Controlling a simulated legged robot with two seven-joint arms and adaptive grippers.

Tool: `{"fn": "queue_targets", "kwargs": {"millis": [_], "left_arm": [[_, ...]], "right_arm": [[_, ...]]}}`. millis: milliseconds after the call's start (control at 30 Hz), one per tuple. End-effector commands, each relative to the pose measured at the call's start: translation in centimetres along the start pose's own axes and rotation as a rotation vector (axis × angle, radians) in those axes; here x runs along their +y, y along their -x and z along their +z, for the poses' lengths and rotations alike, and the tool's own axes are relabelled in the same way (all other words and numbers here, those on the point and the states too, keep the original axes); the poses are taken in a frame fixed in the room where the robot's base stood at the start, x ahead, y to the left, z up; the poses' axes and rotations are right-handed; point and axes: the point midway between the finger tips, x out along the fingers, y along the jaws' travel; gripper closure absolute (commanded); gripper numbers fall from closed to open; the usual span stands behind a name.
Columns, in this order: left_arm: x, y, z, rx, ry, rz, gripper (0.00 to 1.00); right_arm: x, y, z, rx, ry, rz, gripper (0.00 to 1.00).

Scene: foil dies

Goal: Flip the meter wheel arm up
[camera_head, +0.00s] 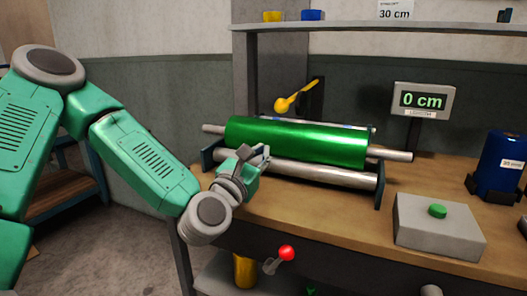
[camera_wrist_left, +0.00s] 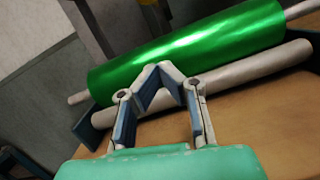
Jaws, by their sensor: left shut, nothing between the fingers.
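The meter wheel arm (camera_head: 297,95) is yellow with a round end, behind the green foil roll and mounted on a dark bracket (camera_head: 312,97). It slants, with its round end low at the left. The green roll (camera_head: 295,141) lies on a metal roller (camera_head: 310,169); the roll also shows in the left wrist view (camera_wrist_left: 190,50). My left gripper (camera_head: 262,156) is in front of the roll's left part, well short of the yellow arm. In the left wrist view its fingertips (camera_wrist_left: 158,72) meet with nothing between them. My right gripper is not in view.
A display (camera_head: 423,100) reads 0 cm. A grey box with a green button (camera_head: 438,211) and a blue roll (camera_head: 500,160) stand at the right. A red-knobbed lever (camera_head: 286,253) sticks out below the bench edge. A shelf (camera_head: 400,27) runs above.

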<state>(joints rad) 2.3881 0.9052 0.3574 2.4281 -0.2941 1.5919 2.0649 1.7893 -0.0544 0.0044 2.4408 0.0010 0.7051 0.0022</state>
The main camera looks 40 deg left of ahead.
Motion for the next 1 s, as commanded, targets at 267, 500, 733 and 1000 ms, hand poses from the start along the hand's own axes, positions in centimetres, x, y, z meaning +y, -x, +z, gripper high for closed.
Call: {"fn": "queue_targets", "kwargs": {"millis": [267, 500, 733, 1000], "left_arm": [[-0.1, -6.1, 0.1, -0.004, -0.005, 0.001, 1.00], [-0.3, -7.5, 3.2, -0.005, -0.004, -0.003, 1.00], [-0.1, -7.8, 3.9, 0.000, 0.000, -0.002, 1.00], [-0.1, -7.8, 4.0, 0.000, -0.001, -0.001, 1.00]], "right_arm": [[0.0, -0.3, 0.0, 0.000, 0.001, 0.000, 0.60], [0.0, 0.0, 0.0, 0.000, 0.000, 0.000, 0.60], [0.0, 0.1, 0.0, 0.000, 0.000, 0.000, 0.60], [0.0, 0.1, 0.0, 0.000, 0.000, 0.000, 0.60]]}}
